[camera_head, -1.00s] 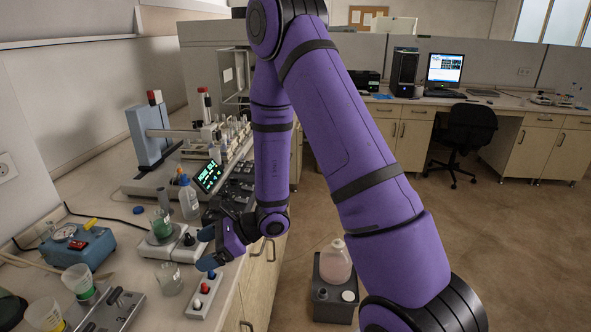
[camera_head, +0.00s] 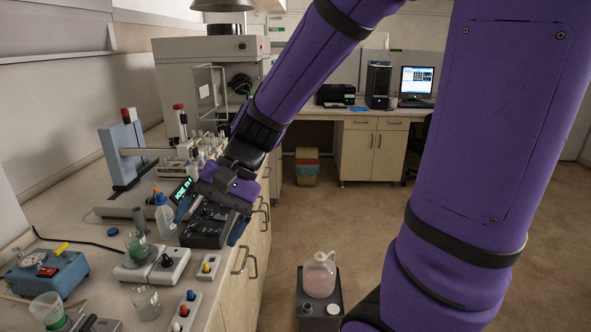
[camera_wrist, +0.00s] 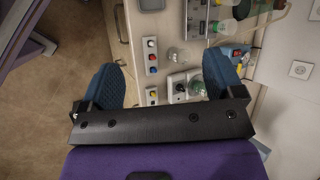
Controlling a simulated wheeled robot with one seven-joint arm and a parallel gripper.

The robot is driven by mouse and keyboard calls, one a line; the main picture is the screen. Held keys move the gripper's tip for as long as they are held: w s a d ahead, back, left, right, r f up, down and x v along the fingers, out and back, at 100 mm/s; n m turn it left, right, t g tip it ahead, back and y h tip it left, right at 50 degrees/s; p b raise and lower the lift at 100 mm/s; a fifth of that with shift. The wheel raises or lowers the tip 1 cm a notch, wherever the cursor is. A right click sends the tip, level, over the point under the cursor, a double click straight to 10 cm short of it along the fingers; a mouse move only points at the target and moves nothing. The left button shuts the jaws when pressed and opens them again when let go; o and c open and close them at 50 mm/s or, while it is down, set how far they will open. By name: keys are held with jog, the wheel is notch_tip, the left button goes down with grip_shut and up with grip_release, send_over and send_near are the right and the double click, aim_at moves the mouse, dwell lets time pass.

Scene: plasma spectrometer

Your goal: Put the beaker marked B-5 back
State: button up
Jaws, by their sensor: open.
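Several beakers stand on the bench, and I cannot read a B-5 mark on any of them. A beaker with green liquid (camera_head: 137,244) stands on a white stirrer (camera_head: 150,264). A clear beaker (camera_head: 145,302) stands on the bench in front of it. My gripper (camera_head: 211,217) is open and empty, above the bench's right side beyond these beakers. In the wrist view, the clear beaker (camera_wrist: 177,57) and green beaker (camera_wrist: 197,89) show beyond my open fingers, apart from them.
A button box (camera_head: 186,311) lies near the bench's front edge. A blue device with a gauge (camera_head: 45,272) is at the left. A wash bottle (camera_head: 166,217) stands behind the stirrer, near the lit display (camera_head: 181,189). A jug (camera_head: 319,275) sits beside the bench, low down.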

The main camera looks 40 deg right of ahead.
jog(key=s+d+r+n+t+h, duration=0.5)
jog(key=s+d+r+n+h, duration=0.1)
jog(key=s+d+r, duration=0.3)
jog(key=shift+s+d+r+h, duration=0.25)
jog(key=shift+s+d+h, duration=0.1)
jog(key=shift+d+h, duration=0.35)
jog(key=shift+a, duration=0.1)
dwell(1.4)
